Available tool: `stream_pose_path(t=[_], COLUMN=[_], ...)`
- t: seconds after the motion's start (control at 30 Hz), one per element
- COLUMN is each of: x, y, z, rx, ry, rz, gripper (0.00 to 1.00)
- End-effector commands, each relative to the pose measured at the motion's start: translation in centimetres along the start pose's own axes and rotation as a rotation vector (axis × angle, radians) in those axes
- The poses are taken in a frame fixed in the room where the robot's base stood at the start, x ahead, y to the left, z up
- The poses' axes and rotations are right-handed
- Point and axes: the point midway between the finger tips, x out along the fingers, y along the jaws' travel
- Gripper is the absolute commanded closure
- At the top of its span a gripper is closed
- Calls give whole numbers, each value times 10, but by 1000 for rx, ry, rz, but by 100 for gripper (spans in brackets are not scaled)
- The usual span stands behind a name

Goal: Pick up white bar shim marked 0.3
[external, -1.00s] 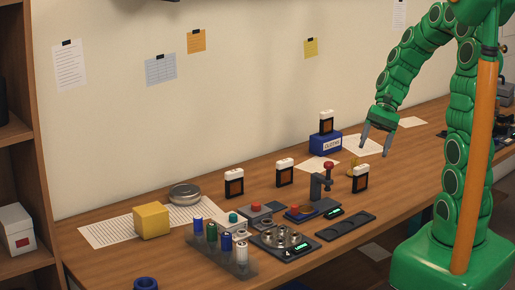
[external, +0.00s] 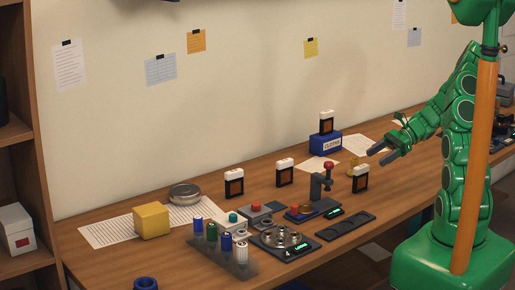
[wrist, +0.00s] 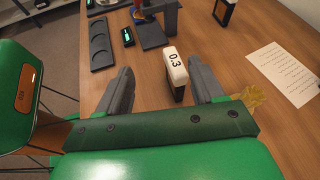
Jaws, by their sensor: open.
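The white bar shim marked 0.3 (wrist: 174,66) shows in the wrist view as the white top of a dark upright frame standing on the table. Its number faces the wrist camera. In the external view it seems to be the rightmost white-topped block (external: 361,171). My gripper (wrist: 168,80) is open and empty, with one grey finger on each side of the shim in the wrist view. In the external view my gripper (external: 376,155) is above and just behind that block, fingers pointing left. I cannot tell the exact gap; no contact shows.
Similar white-topped blocks stand to the left (external: 285,172) and farther left (external: 234,182), and one on a blue box (external: 326,122). A press with a red knob (external: 326,180) and a dark tray (external: 346,226) are close by. A paper (wrist: 286,72) lies to the right in the wrist view.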

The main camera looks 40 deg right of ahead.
Motion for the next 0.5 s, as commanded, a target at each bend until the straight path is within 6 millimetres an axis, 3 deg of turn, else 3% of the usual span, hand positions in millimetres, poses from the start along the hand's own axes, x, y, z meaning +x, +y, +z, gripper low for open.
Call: stream_pose_path(t=[0.1,0.2,0.37,0.5], x=[-11,-18,-21,-10], y=[-4,-6,-8,-9], z=[-24,-36,-44,-43], rx=[75,112,138,138], ry=[-25,-38,-48,-50], rz=[-55,-87,-108,-107], gripper=[33,33,33,33])
